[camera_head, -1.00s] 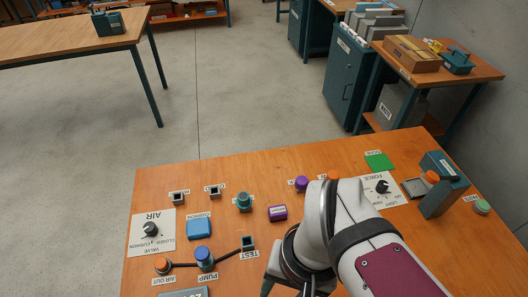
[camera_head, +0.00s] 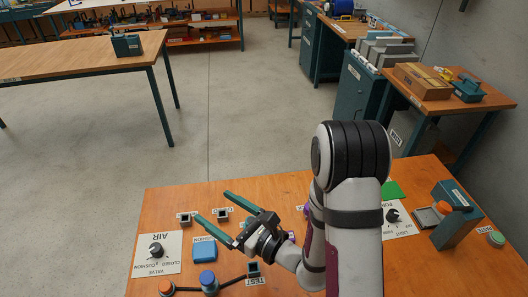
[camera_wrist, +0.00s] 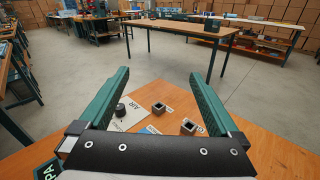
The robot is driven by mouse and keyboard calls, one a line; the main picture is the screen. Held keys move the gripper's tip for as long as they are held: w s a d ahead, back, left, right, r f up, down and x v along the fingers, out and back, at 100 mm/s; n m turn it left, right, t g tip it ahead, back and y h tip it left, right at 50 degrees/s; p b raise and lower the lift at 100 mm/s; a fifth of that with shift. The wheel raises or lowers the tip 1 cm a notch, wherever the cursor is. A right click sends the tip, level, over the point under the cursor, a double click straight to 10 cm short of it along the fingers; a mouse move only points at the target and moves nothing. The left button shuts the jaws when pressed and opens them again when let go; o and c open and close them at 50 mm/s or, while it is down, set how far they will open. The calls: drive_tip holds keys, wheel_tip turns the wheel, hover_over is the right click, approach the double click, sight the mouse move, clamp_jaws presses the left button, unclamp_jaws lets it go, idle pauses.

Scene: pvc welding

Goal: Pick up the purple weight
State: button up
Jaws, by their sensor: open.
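My gripper (camera_head: 211,206) is open and empty, raised over the left part of the wooden table, with its two green fingers pointing left in the head view. In the wrist view my gripper (camera_wrist: 159,73) also shows nothing between its fingers. A round purple piece (camera_head: 306,210) shows only as a sliver at the left edge of my arm. A second purple thing, a box-like piece (camera_head: 291,236), is mostly hidden behind my gripper's wrist. I cannot tell which of them is the weight. Neither shows in the wrist view.
Small square sockets (camera_head: 184,219), a blue cushion block (camera_head: 204,250) and a valve panel (camera_head: 155,252) lie at the left of the table. Blue (camera_head: 208,281) and orange (camera_head: 165,287) knobs stand in front. A teal press (camera_head: 452,214) stands at the right.

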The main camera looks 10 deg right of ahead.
drive_tip(key=w+d+f+m+t+h, duration=0.2)
drive_tip(key=d+f+m+h, duration=0.3)
drive_tip(key=d+f+h, duration=0.3)
drive_tip(key=m+g+h, duration=0.1)
drive_tip(key=m+h, duration=0.2)
drive_tip(key=h, duration=0.1)
approach(284, 229)
drive_tip(key=w, duration=0.3)
drive_tip(key=shift+w+a+r, duration=0.1)
drive_tip(key=shift+a+r, duration=0.15)
drive_tip(key=shift+a, duration=0.05)
drive_tip(key=x, duration=0.5)
clamp_jaws()
